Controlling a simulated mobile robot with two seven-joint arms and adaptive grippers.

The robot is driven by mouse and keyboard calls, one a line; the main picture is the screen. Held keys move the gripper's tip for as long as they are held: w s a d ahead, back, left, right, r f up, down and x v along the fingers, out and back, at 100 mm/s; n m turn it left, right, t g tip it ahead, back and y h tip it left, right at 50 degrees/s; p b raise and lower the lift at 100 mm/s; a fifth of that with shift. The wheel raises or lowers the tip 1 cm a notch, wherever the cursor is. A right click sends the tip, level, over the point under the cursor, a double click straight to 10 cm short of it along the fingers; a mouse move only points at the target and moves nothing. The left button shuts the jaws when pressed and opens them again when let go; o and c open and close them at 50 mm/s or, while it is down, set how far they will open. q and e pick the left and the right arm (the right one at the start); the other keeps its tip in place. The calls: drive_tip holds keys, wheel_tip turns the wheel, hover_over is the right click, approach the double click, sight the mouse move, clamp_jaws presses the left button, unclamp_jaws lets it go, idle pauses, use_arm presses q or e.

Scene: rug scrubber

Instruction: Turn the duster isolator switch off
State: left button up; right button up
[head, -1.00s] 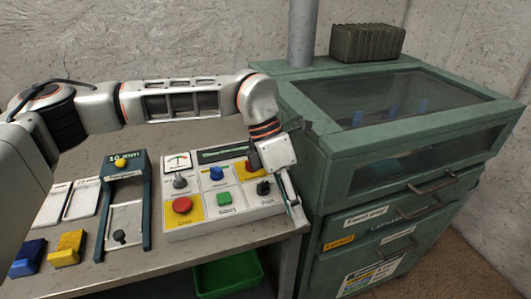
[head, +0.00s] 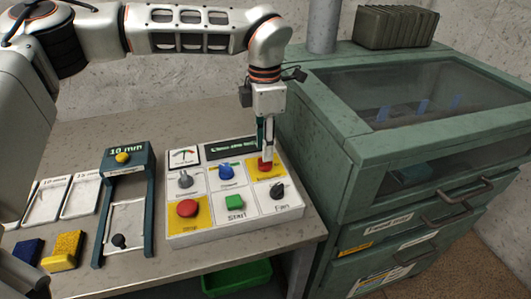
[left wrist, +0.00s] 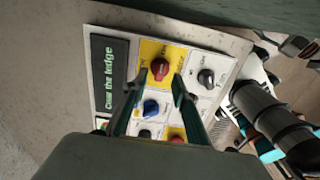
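The red rotary knob on a yellow plate (head: 265,163) is at the back right of the grey control panel (head: 215,236); its label is too small to read for sure. It also shows in the left wrist view (left wrist: 160,69). My left gripper (head: 266,157) points down at this knob, with its fingertips at or just above it. In the left wrist view the two fingers (left wrist: 158,95) are apart, one on each side of the red knob in the picture. Whether they touch it I cannot tell. My right gripper does not show.
Close by on the panel are a blue knob (head: 226,172), a black fan knob (head: 277,190), a green button (head: 235,201) and a red stop button (head: 187,208). A green cabinet (head: 340,185) stands right of the bench. A gauge stand (head: 123,159) is at left.

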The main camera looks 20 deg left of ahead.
use_arm(q)
wheel_tip(320, 180, down, 2)
drive_tip(key=shift+f, duration=0.55)
clamp_jaws()
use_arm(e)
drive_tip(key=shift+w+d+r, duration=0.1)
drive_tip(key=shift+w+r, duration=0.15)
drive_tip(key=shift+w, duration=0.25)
